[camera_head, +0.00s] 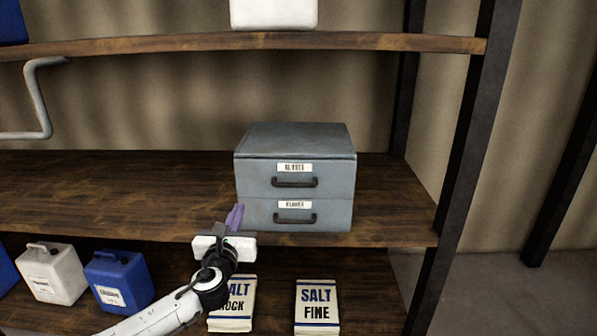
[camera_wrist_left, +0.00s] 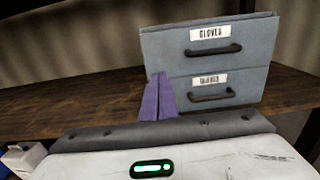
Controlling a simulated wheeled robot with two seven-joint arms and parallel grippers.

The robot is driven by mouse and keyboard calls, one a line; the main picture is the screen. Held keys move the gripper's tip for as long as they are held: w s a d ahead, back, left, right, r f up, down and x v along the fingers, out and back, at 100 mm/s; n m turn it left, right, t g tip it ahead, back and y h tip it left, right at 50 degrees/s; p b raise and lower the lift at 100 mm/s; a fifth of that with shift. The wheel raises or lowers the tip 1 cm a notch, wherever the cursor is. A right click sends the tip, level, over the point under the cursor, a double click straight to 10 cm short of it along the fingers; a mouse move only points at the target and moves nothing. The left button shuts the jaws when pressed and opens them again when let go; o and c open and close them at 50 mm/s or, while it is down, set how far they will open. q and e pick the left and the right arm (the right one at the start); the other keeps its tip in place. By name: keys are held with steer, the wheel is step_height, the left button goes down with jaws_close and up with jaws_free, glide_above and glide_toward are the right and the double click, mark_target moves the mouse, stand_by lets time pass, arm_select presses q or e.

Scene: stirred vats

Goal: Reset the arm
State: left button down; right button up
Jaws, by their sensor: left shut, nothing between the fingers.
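My left gripper (camera_head: 236,217) is shut and empty, in front of the lower left corner of a grey two-drawer cabinet (camera_head: 295,140). Its purple fingers also show in the left wrist view (camera_wrist_left: 160,98), upright and together, overlapping the cabinet's left edge. I cannot tell whether they touch it. The cabinet stands on the middle shelf, and both drawers look shut. In the left wrist view the upper drawer (camera_wrist_left: 215,51) reads GLOVES. The lower label is too blurred to read. My right gripper is in neither view.
The middle wooden shelf (camera_head: 120,190) is bare left of the cabinet. Below stand a white jug (camera_head: 52,275), a blue jug (camera_head: 120,280), and bags of rock salt (camera_head: 232,305) and fine salt (camera_head: 317,308). A dark post (camera_head: 460,160) rises at the right. A white container (camera_head: 272,14) stands above.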

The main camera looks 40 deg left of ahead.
arm_select(q)
steer(key=s+d+f+n+g+h, duration=0.25)
steer(key=s+d+f+n, duration=0.2)
steer(key=d+f, duration=0.5)
steer(key=s+d+f+n+g+h, duration=0.1)
steer(key=s+d+f+n+h, duration=0.4)
steer(key=f, duration=0.7)
steer(key=s+d+f+n+h, duration=0.2)
steer(key=s+d+f+n, duration=0.1)
steer(key=d, duration=0.5)
steer(key=s+d+f+n+g+h, duration=0.1)
steer(key=s+d+f+n+h, duration=0.1)
steer(key=s+d+n, duration=0.3)
steer(key=s+d+f+n+g+h, duration=0.1)
steer(key=s+d+f+n, duration=0.3)
steer(key=d+n, duration=0.5)
steer(key=shift+d+h, duration=0.45)
steer(key=shift+d, duration=0.6)
